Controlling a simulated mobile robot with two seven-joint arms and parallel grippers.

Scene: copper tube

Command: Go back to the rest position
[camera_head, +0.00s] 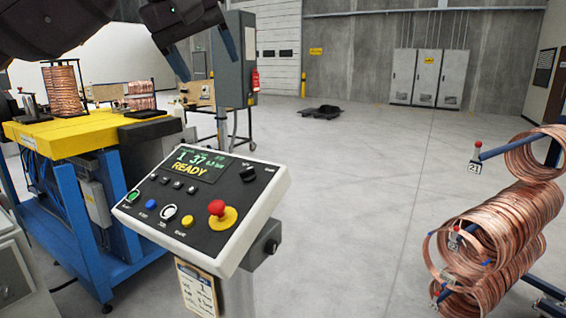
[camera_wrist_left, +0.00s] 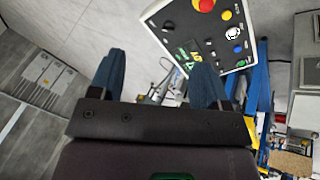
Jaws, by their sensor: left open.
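My left gripper (camera_head: 203,54) hangs from the upper left of the head view, above and behind the control panel (camera_head: 200,200). Its two dark blue fingers are spread apart with nothing between them. In the left wrist view the open fingers (camera_wrist_left: 156,80) show against the panel (camera_wrist_left: 205,35) and the floor, apart from both. The panel has a red stop button on yellow, several other buttons and a screen that reads READY. My right gripper is in neither view.
A yellow-topped blue workbench (camera_head: 65,133) with a copper coil (camera_head: 62,90) stands at left. A rack with copper coils (camera_head: 500,235) stands at right. A grey cabinet (camera_head: 233,65) is behind the gripper. The middle floor (camera_head: 350,190) is clear, with a dark object (camera_head: 322,112) farther back.

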